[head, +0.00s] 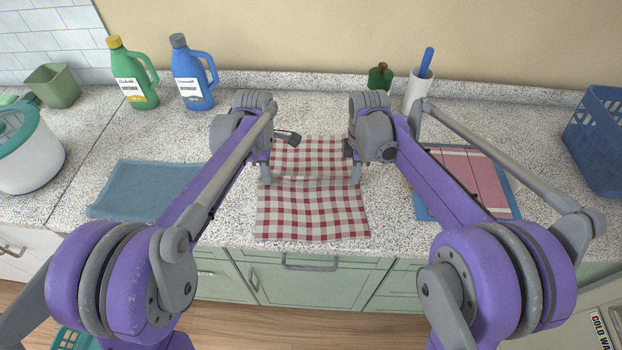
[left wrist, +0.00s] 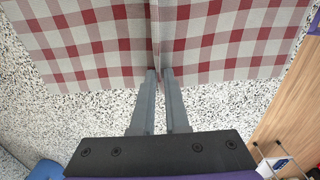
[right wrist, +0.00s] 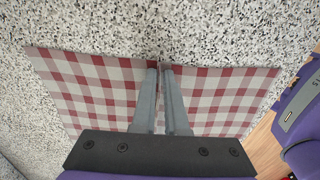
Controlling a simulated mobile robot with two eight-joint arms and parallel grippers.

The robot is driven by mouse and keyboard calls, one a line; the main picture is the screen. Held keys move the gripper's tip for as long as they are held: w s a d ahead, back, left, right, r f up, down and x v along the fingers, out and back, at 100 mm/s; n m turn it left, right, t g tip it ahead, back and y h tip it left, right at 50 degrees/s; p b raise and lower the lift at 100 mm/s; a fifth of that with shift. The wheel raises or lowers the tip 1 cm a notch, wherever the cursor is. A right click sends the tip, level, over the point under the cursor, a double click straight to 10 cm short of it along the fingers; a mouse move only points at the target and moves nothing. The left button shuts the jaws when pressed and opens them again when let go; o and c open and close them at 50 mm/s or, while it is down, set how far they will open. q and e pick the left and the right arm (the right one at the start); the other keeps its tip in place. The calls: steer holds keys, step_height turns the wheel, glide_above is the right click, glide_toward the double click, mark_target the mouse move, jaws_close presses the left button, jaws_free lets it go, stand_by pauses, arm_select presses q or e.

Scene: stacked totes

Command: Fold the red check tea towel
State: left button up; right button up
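The red check tea towel (head: 312,215) lies on the speckled counter, in front of me in the head view. A raised ridge crosses its middle from side to side. My left gripper (head: 265,180) is at the towel's left edge, and my right gripper (head: 356,177) is at its right edge, at the same height along it. In the left wrist view the left fingers (left wrist: 158,75) are nearly together with the ridge of cloth between their tips. In the right wrist view the right fingers (right wrist: 158,72) pinch the other end of the ridge.
A blue cloth (head: 140,190) lies to the left and a pink striped cloth (head: 478,180) to the right. Green (head: 134,80) and blue (head: 192,75) bottles, a green bottle (head: 380,78) and a white holder (head: 417,92) stand behind. A blue basket (head: 600,135) is far right.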

arm_select(q)
jaws_close()
arm_select(e)
jaws_close()
